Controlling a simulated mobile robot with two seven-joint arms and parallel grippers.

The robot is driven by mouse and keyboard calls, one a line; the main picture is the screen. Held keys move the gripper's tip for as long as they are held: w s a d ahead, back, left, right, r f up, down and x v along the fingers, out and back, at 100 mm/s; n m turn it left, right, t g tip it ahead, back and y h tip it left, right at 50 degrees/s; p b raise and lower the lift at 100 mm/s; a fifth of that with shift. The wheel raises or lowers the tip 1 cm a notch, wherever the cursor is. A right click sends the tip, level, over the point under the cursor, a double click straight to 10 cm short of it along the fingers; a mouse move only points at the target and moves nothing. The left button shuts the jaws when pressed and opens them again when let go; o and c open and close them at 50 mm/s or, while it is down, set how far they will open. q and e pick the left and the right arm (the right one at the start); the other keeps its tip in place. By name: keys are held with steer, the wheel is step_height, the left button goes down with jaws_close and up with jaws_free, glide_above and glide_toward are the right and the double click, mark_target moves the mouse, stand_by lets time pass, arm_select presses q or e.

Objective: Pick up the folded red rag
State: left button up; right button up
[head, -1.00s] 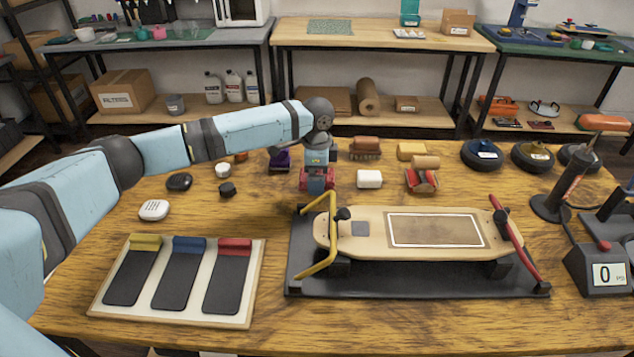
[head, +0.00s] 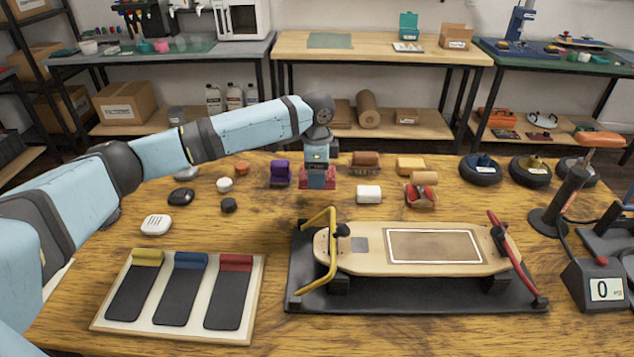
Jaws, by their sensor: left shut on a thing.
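The folded red rag (head: 331,184) is near the middle of the wooden workbench, toward the back. My left gripper (head: 317,186) points down over it and is shut on it, with red cloth showing on both sides of the fingers. The rag looks slightly raised from the bench, though the gap beneath it is hard to judge. The gripper hides the rag's middle. My right gripper is not in view.
A purple item (head: 280,173) is close left of the rag, a white block (head: 369,194) close right, and a brown brush-like item (head: 365,161) behind right. A skateboard deck (head: 350,262) in a stand is in front. A tray of colored-top strips (head: 257,285) lies front left.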

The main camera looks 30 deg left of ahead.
arm_select(q)
step_height(320, 180, up, 15)
steer(key=p, duration=0.3)
steer(key=shift+f, duration=0.1)
